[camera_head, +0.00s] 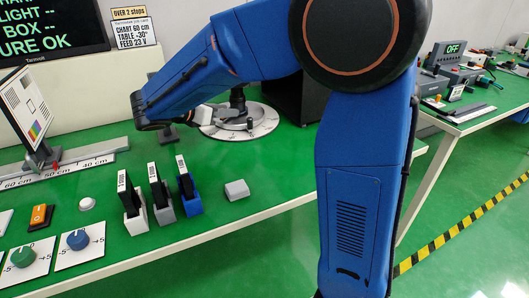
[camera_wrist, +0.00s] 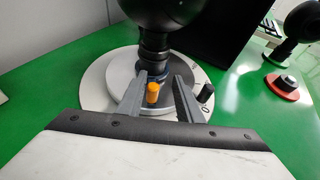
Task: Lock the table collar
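The round table shows as a pale disc with a marked outer ring (camera_wrist: 97,92) in the wrist view and at the back of the bench in the head view (camera_head: 262,126). A dark post (camera_wrist: 154,50) with a large black ball on top rises from it. A small orange knob (camera_wrist: 152,93) stands in front of the post, and a black knob (camera_wrist: 206,93) is at the right rim. No label tells which part is the collar. My gripper (camera_wrist: 160,80) is open over the disc; the orange knob shows between its fingers, nearer the left one. Contact cannot be told.
On the green bench (camera_head: 260,168) are a chart on a rail (camera_head: 30,115), several upright labelled blocks (camera_head: 158,200), a small grey block (camera_head: 236,190) and control knobs (camera_head: 78,240). A dark box (camera_wrist: 215,30) stands behind the table. A sign (camera_head: 133,33) reads "TABLE -30°".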

